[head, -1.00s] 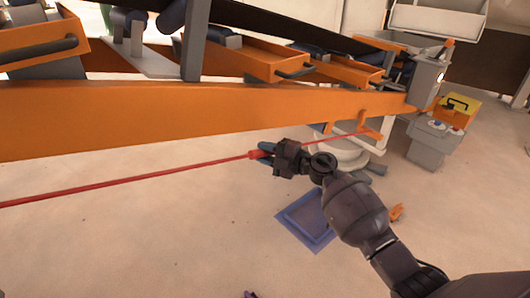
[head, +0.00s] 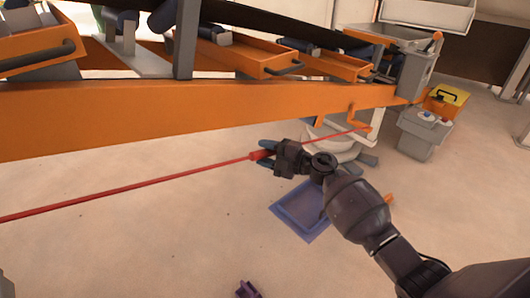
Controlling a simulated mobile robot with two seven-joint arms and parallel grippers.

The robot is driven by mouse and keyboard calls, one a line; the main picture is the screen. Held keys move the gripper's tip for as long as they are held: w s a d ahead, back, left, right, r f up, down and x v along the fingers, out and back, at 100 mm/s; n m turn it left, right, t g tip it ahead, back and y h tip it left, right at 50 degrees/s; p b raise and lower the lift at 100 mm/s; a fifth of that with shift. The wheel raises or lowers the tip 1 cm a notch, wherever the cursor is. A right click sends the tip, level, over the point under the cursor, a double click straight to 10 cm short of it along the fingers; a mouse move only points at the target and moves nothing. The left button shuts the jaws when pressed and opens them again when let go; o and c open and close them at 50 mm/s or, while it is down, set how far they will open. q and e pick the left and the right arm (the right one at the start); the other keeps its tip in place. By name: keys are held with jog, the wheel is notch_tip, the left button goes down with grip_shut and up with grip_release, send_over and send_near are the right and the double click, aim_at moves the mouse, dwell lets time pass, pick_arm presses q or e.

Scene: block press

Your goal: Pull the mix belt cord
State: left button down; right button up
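The mix belt cord (head: 130,187) is a thin red line running from the left edge toward the orange bracket at the right, in front of the orange beam. A thicker red piece (head: 258,155) sits on it at my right gripper. My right gripper (head: 266,154) is at this piece, its two dark blue fingertips spread apart, one above and one below the cord. The cord passes between them; whether either finger touches it I cannot tell.
The long orange conveyor beam (head: 200,112) runs behind the cord. A blue tray (head: 298,208) and a small purple piece (head: 248,290) lie on the floor.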

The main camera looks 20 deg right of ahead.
jog(key=shift+o, duration=0.6)
jog(key=shift+s+d, duration=0.15)
jog(key=shift+s, duration=0.05)
pick_arm(q)
jog(key=shift+w+d+r+p, duration=0.1)
jog(key=shift+w+r+p, duration=0.1)
jog(key=shift+r+p, duration=0.65)
pick_arm(e)
jog(key=v, duration=1)
pick_arm(q)
jog(key=shift+w+t, duration=0.25)
jog(key=shift+t, duration=0.05)
pick_arm(e)
jog(key=shift+s+d, duration=0.1)
